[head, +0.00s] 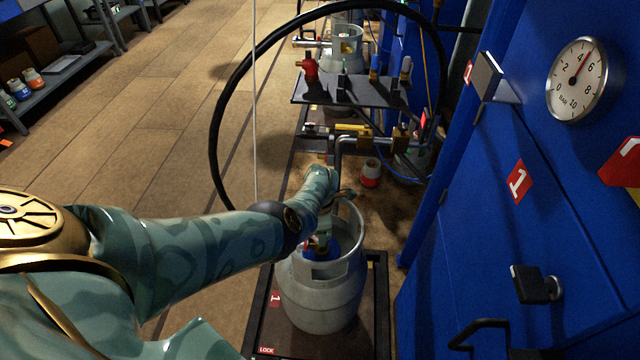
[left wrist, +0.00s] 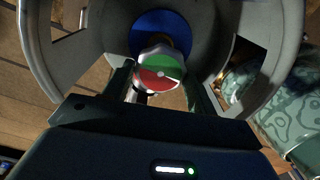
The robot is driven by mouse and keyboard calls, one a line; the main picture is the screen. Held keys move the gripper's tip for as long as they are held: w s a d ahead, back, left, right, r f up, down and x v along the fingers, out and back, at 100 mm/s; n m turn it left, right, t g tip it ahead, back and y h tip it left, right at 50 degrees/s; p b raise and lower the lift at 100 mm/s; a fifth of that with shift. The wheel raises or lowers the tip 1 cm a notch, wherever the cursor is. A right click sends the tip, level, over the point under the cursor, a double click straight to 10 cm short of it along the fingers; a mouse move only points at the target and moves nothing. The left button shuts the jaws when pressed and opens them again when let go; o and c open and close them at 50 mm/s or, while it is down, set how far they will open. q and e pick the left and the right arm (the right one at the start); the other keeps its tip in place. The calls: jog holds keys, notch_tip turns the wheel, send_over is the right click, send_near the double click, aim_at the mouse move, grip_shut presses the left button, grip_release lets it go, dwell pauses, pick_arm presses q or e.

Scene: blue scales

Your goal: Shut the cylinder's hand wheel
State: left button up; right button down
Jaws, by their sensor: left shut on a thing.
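The grey gas cylinder (head: 320,290) stands upright on a dark platform in the head view, with an open collar around its top. Its hand wheel (left wrist: 160,65), with a green half and a red half, sits inside the collar in the left wrist view. A blue surface (left wrist: 152,30) lies behind it. My left gripper (left wrist: 158,88) reaches down into the collar, with one finger on each side of the wheel, shut on it. In the head view my left arm mostly hides the wheel. My right gripper is in neither view.
A black hose (head: 216,130) arches behind the cylinder. A small shelf (head: 350,90) and another cylinder (head: 343,45) are farther back.

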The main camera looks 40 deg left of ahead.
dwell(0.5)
pick_arm(q)
jog(key=o, duration=1)
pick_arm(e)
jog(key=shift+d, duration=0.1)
pick_arm(q)
jog(key=shift+r, duration=0.1)
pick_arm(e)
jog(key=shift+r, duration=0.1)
pick_arm(q)
notch_tip(320, 180, up, 16)
jog(key=p, duration=1)
jog(key=shift+p, duration=0.35)
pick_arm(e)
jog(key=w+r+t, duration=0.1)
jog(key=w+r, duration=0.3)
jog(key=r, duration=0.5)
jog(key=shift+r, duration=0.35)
